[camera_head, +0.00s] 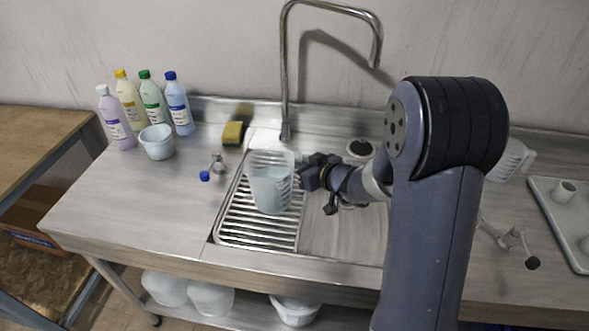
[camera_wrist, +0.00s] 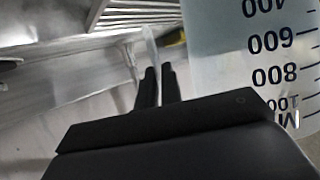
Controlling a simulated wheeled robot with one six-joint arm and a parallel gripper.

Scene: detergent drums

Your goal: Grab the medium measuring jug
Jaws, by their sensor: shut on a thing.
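The medium measuring jug (camera_head: 270,188) is translucent and stands upright over the ribbed drainer in the head view. In the wrist view the jug (camera_wrist: 250,60) fills the upper right, with dark marks from 400 to 800 and beyond and a letter M, upside down. My gripper (camera_head: 306,177) reaches in from the right to the jug's side. In the wrist view the fingers of my gripper (camera_wrist: 159,75) are close together on a thin pale strip that looks like the jug's handle. The exact contact is hard to see.
A tall curved tap (camera_head: 284,75) rises behind the drainer (camera_head: 232,222). A yellow sponge (camera_head: 233,133), a white tub (camera_head: 157,141) and several bottles (camera_head: 178,104) stand to the left. Another clear jug (camera_head: 511,160) is partly hidden behind my arm. The front left counter is clear.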

